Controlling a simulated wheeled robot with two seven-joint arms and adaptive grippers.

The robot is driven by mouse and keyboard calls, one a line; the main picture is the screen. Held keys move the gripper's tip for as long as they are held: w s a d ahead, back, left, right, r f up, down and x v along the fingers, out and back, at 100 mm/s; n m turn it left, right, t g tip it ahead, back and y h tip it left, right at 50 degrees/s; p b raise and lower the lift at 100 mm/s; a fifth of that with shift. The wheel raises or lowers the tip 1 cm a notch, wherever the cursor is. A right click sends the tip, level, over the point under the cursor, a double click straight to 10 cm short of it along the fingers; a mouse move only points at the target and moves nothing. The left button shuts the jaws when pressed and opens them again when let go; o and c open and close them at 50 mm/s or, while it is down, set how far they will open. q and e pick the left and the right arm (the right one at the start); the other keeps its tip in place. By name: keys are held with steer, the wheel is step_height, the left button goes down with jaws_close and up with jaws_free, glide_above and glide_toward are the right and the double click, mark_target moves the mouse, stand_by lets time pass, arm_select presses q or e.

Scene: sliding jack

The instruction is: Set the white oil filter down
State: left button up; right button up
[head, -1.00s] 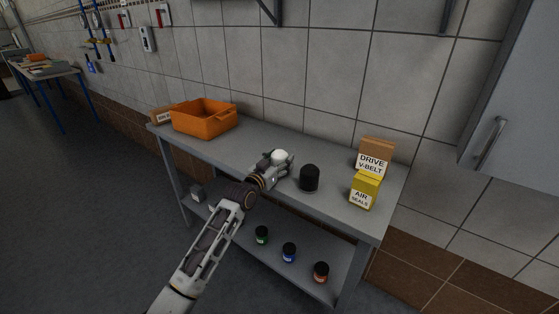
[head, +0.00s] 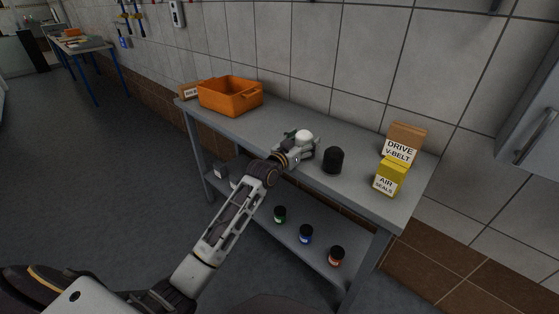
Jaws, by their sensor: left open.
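The white oil filter (head: 304,136) stands upright on the grey workbench (head: 274,126), near its middle. My left gripper (head: 302,147) is open at the filter, with its fingers low around the filter's near side. The filter's lower part is hidden by the gripper, so I cannot tell whether the fingers touch it. My right gripper is not in view.
A black filter (head: 333,160) stands just right of my left gripper. Further right are a brown V-belt box (head: 407,137) and a yellow air seals box (head: 390,177). An orange crate (head: 230,107) is at the left. Several small jars stand on the lower shelf (head: 318,240).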

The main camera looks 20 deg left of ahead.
mark_target(299, 145)
arm_select(q)
steer(key=shift+s+a, duration=0.1)
steer(key=shift+s, duration=0.2)
steer(key=shift+v, duration=0.85)
steer(key=shift+s+a, duration=0.1)
steer(key=shift+s, duration=0.25)
steer(key=shift+a+p+v, duration=0.2)
steer(key=shift+p+v, duration=0.2)
steer(key=shift+v, duration=0.7)
steer(key=shift+s+a+f, duration=0.15)
steer(key=shift+s+a, duration=0.05)
steer(key=shift+s, duration=0.4)
steer(key=shift+s+a, duration=0.15)
steer(key=shift+s, duration=0.55)
steer(key=shift+p+v, duration=0.35)
steer(key=shift+v, duration=2.55)
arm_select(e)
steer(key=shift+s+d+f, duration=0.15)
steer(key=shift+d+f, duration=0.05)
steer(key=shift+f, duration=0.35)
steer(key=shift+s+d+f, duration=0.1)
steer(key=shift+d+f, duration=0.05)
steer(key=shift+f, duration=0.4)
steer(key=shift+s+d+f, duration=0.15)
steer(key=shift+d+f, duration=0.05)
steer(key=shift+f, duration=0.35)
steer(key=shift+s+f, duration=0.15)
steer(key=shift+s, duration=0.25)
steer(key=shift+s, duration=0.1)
